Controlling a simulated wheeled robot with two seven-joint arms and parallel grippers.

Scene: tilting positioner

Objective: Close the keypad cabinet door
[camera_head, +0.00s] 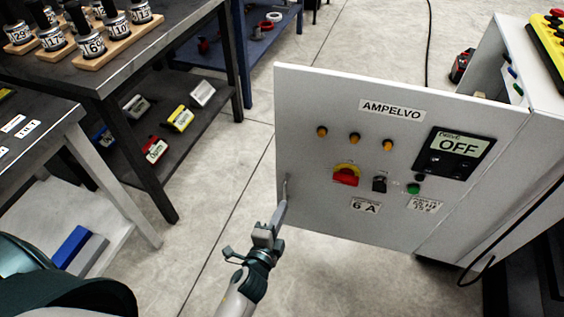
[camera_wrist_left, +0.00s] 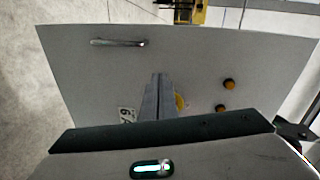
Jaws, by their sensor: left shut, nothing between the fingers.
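The cabinet door (camera_head: 320,130) is a light grey panel labelled AMPELVO. It stands swung open from the cabinet (camera_head: 505,190) at the right. It carries orange lamps, a red and yellow rotary switch, a green button and a display reading OFF. A slim bar handle (camera_head: 286,188) is near its free left edge; the handle also shows in the left wrist view (camera_wrist_left: 118,43). My left gripper (camera_head: 281,210) is shut and empty, in front of the door close to the handle. In the wrist view its fingers (camera_wrist_left: 158,98) point at the door, beside the handle. I cannot tell whether they touch the door.
A dark workbench (camera_head: 150,60) with labelled tool holders and a lower shelf stands at the left. A second grey table (camera_head: 40,150) is nearer. A yellow control box (camera_head: 550,45) sits on the cabinet. Bare concrete floor lies between bench and door.

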